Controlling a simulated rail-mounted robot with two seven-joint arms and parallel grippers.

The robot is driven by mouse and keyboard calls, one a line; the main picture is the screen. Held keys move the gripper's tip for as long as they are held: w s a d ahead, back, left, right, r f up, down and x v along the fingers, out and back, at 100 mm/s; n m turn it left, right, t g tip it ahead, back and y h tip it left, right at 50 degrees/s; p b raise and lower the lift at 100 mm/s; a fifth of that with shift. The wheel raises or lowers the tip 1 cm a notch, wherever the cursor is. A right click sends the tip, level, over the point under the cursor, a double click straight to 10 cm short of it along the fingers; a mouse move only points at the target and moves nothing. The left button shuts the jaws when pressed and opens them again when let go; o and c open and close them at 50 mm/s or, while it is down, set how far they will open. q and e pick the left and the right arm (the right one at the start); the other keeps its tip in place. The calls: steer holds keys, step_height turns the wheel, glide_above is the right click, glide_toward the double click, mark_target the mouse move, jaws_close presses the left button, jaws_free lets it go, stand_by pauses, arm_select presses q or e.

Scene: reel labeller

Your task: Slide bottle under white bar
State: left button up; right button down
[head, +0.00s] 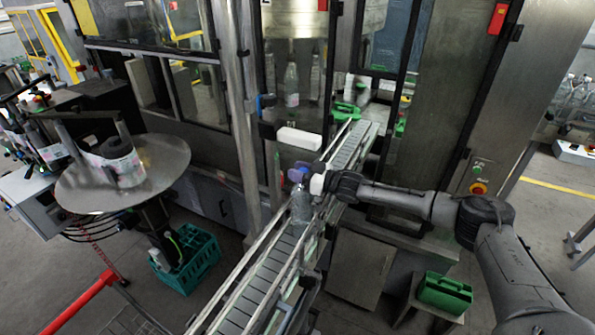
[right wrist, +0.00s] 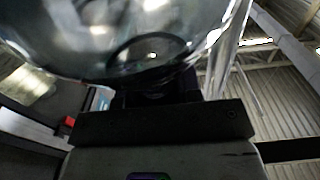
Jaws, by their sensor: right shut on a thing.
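A clear glass bottle (head: 301,206) stands upright on the slatted conveyor (head: 262,275), between its side rails. My right gripper (head: 303,181) reaches in from the right and is shut on the upper part of the bottle. In the right wrist view the bottle's clear curved glass (right wrist: 120,40) fills the top, close against the gripper. The white bar (head: 299,138) is a short rounded block beside the conveyor, farther along than the bottle and above belt level. The bottle is on the near side of the bar, apart from it. My left gripper is not in view.
Metal rails (head: 240,270) line the conveyor, which runs back into the machine. Another clear bottle (head: 291,85) stands behind the machine's glass. A round metal plate (head: 85,190) carries a reel at left. A green crate (head: 186,262) and a green container (head: 444,293) sit low on either side.

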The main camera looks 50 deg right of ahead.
steer(key=shift+d+f, duration=0.1)
steer(key=shift+f, duration=0.1)
steer(key=c, duration=1.1)
jaws_free()
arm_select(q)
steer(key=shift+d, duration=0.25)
arm_select(e)
steer(key=o, duration=0.4)
steer(key=shift+r, duration=0.15)
steer(key=shift+s+d+b, duration=0.15)
steer(key=shift+s+b, duration=0.2)
steer(key=shift+s, duration=0.25)
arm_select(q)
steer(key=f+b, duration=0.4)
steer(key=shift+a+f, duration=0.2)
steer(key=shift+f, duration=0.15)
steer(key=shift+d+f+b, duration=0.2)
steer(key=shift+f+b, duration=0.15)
arm_select(e)
steer(key=shift+v, duration=6.3)
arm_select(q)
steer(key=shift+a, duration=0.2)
